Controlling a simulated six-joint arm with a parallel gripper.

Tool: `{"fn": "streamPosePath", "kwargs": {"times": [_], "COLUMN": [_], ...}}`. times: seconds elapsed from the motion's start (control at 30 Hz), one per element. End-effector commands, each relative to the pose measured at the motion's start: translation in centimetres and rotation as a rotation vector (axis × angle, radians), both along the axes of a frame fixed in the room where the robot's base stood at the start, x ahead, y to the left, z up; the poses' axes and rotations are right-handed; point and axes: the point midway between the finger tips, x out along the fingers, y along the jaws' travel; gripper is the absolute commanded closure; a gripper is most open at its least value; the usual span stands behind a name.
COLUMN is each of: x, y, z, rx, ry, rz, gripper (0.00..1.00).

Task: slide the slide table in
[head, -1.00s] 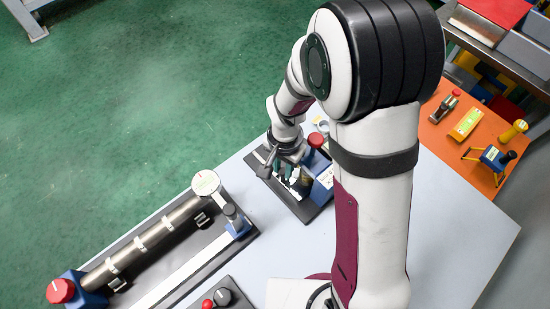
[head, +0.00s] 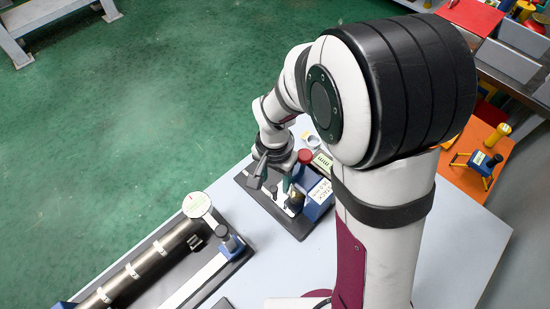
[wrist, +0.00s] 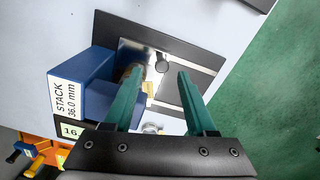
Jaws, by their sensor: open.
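The slide unit is a black base plate (head: 272,210) with a pale metal plate on it, lying on the light table. My gripper (head: 270,186) is over the unit. A brass-coloured part is partly hidden behind the left finger.
A red knob (head: 304,156) rises beside the blue block. An orange mat (head: 478,150) with a yellow-and-blue stand (head: 484,161) is at the right. My arm covers much of the table.

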Motion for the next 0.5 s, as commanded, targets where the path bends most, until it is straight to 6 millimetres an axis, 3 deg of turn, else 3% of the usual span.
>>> {"fn": "streamPosePath", "kwargs": {"times": [0.3,0.5], "x": [0.1,0.0], "y": [0.0,0.0], "z": [8.0,11.2], "rx": [0.002,0.0], "ry": [-0.005,-0.002], "rz": [0.0,0.001], "gripper": [0.43,0.43]}}
